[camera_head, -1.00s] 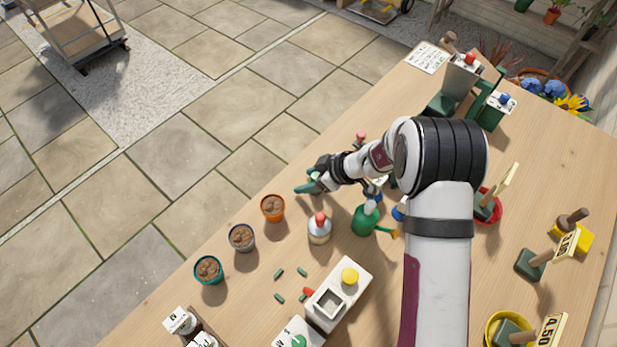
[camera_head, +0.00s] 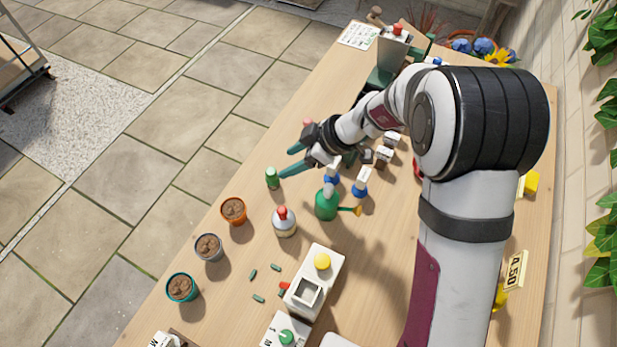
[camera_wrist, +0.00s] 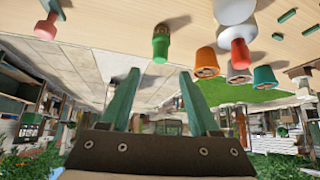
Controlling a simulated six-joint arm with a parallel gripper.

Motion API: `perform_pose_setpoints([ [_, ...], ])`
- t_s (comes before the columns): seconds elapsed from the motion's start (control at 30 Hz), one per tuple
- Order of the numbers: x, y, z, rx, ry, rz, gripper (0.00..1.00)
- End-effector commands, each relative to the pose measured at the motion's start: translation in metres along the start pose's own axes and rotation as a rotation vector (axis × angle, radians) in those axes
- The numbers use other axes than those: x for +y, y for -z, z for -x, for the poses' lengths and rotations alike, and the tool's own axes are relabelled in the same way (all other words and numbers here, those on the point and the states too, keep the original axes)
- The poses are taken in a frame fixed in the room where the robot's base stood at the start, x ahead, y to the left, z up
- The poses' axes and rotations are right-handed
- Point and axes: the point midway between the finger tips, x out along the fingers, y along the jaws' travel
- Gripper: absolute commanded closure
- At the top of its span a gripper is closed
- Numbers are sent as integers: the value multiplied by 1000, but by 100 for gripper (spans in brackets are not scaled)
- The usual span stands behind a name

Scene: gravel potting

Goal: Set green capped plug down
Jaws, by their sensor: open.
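The green capped plug (camera_head: 272,178) stands upright on the table near its left edge, beyond the orange pot. It also shows in the wrist view (camera_wrist: 161,42), which is upside down, with a lighter green band. My gripper (camera_head: 288,161) is open and empty, just to the right of the plug and apart from it. In the wrist view my gripper's two green fingers (camera_wrist: 160,74) are spread, with the plug beyond their tips and clear of both.
An orange pot (camera_head: 233,210), a grey pot (camera_head: 209,246) and a teal pot (camera_head: 181,287) line the left edge. A red-capped bottle (camera_head: 284,224) and a green watering can (camera_head: 326,205) stand nearer the middle. Several small green pieces lie by a white box (camera_head: 318,278).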

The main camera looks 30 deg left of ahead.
Motion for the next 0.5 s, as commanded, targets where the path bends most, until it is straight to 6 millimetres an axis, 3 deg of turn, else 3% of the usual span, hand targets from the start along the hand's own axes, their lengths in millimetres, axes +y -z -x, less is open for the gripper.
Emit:
perform_pose_setpoints([
  [0.07, 0, 0, 2, -1, 0, -7, 37],
  [0.13, -5, -1, 21, -8, -6, -87, 37],
  [0.17, -10, -1, 37, -15, -9, -160, 37],
  [0.23, -33, -8, 88, -50, -27, -421, 37],
  [0.3, -72, -24, 142, -109, -68, -779, 37],
  [0.4, -138, -55, 196, -197, -188, -1307, 37],
  [0.5, -195, -84, 224, -249, -356, -1757, 37],
])
